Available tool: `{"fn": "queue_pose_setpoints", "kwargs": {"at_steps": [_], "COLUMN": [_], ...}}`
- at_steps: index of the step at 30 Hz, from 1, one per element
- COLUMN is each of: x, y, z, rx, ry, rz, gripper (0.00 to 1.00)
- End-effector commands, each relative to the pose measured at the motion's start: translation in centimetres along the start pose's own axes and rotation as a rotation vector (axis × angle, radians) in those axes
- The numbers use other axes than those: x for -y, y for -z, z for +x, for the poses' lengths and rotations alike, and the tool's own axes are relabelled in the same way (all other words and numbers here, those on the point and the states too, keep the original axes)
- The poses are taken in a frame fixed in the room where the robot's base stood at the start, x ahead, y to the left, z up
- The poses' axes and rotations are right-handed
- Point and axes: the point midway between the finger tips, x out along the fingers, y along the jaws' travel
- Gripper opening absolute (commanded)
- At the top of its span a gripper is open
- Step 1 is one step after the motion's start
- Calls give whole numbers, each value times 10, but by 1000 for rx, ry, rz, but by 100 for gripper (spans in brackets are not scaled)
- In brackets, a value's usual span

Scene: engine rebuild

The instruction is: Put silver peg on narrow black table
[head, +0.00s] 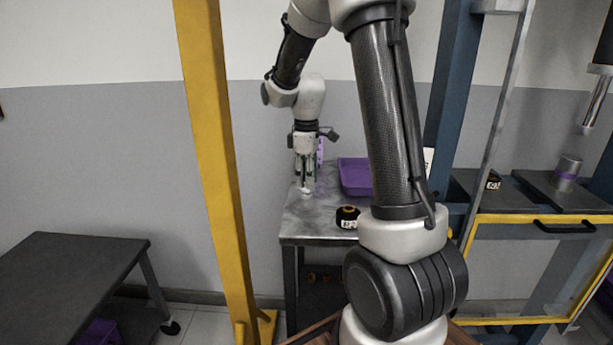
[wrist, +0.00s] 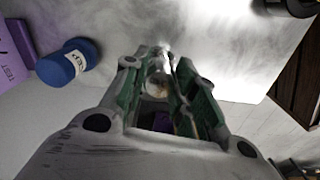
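My gripper (head: 307,186) points down over the grey metal table (head: 310,228) in the head view. In the wrist view its green-padded fingers (wrist: 158,68) stand a little apart. A small round silvery thing, probably the silver peg (wrist: 158,83), shows between them. In the head view a pale bit of it (head: 306,191) shows at the fingertips. I cannot tell whether the fingers press on it or whether it touches the table. A low black table (head: 70,262) with castors stands at the far left; its top is bare.
A purple tray (head: 355,178) and a black labelled cylinder (head: 347,217) are on the metal table. A blue labelled cylinder (wrist: 68,62) shows in the wrist view. A yellow post (head: 213,150) stands between the two tables. A silver cylinder (head: 567,172) stands on the right bench.

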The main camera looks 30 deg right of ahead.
Motion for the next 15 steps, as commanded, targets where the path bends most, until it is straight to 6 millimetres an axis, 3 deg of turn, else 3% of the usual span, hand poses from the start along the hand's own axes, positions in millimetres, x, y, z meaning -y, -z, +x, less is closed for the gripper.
{"fn": "queue_pose_setpoints", "kwargs": {"at_steps": [1,3,15], "x": [0,0,0], "y": [0,0,0], "z": [0,0,-8], "rx": [0,0,-1], "ry": [0,0,-1], "rz": [0,0,0], "gripper": [39,48,48]}}
